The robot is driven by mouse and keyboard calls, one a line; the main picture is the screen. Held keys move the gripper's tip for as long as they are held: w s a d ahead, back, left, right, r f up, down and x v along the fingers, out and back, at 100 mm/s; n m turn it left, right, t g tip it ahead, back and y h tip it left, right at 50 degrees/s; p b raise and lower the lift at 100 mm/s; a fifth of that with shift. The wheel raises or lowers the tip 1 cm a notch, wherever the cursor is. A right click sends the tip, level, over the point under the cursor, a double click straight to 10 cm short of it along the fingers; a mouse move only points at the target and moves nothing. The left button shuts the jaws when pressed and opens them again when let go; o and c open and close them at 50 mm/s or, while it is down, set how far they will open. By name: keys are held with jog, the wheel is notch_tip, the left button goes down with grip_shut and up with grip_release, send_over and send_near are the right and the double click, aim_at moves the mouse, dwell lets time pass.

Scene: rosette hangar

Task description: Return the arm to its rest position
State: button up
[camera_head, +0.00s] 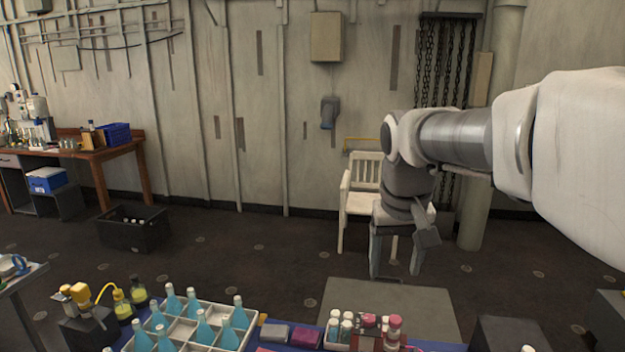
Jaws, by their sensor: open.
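My arm reaches in from the right edge of the head view, with white and grey links. My gripper (396,272) hangs from its end with the fingers pointing down. The two fingers stand apart and nothing shows between them. The gripper is above and behind the near table, in front of the white chair. No task object other than the arm itself shows.
A near table holds a white divided tray (253,323) of blue bottles, small capped vials (346,326) and yellow-capped equipment (80,298). A white chair (345,201) stands by the wall. A black crate (134,236) lies on the floor near a wooden workbench (104,152). Floor between is clear.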

jog(key=s+f+t, duration=0.2)
jog(key=s+f, duration=0.2)
jog(key=s, duration=1.3)
jog(key=shift+s+d+f+t+y, duration=0.2)
jog(key=shift+s+d+t+y, duration=0.1)
jog(key=shift+s+t+y, duration=0.1)
dwell(0.4)
